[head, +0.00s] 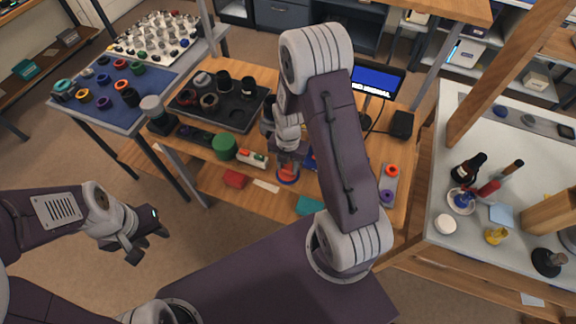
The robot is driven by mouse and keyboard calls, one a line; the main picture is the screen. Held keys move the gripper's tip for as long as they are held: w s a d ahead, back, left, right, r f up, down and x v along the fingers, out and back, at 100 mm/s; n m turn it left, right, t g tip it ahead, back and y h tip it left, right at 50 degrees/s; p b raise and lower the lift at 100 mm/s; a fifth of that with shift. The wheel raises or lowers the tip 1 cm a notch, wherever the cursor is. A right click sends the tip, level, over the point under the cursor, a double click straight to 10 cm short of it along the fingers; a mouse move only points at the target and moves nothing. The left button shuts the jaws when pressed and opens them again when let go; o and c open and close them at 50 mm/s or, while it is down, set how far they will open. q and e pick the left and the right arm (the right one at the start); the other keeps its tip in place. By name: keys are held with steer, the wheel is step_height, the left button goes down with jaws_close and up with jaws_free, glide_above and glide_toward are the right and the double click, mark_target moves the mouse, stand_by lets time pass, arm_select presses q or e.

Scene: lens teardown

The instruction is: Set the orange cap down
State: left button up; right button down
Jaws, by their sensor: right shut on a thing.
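My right gripper (288,158) points down over the front middle of the wooden bench (265,203). It is shut on the orange cap (288,170), of which only a small part shows below the fingers. A blue-purple rim (287,181) shows just under the cap; I cannot tell whether they touch. A grey strip tray (388,184) to the right holds an orange ring (392,170) and a purple ring (385,198). My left gripper (146,243) is open and empty, low at the left, over the floor and away from the bench.
A teal block (309,206) lies at the front edge. A small screen (377,80) stands behind. Side tables hold many small parts.

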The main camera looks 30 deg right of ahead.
mark_target(288, 168)
steer(key=shift+f, duration=0.15)
steer(key=shift+f, duration=0.1)
steer(key=shift+f, duration=0.15)
steer(key=c, duration=0.9)
jaws_free()
step_height(288, 168, up, 13)
steer(key=s+a+m, duration=0.1)
steer(key=s+m, duration=0.2)
steer(key=m, duration=0.5)
steer(key=s+a+m, duration=0.2)
steer(key=m, duration=0.7)
steer(key=s+a+m+t+p, duration=0.1)
steer(key=s+a+m, duration=0.1)
steer(key=m, duration=0.7)
steer(key=shift+s+r, duration=0.4)
steer(key=shift+s, duration=0.45)
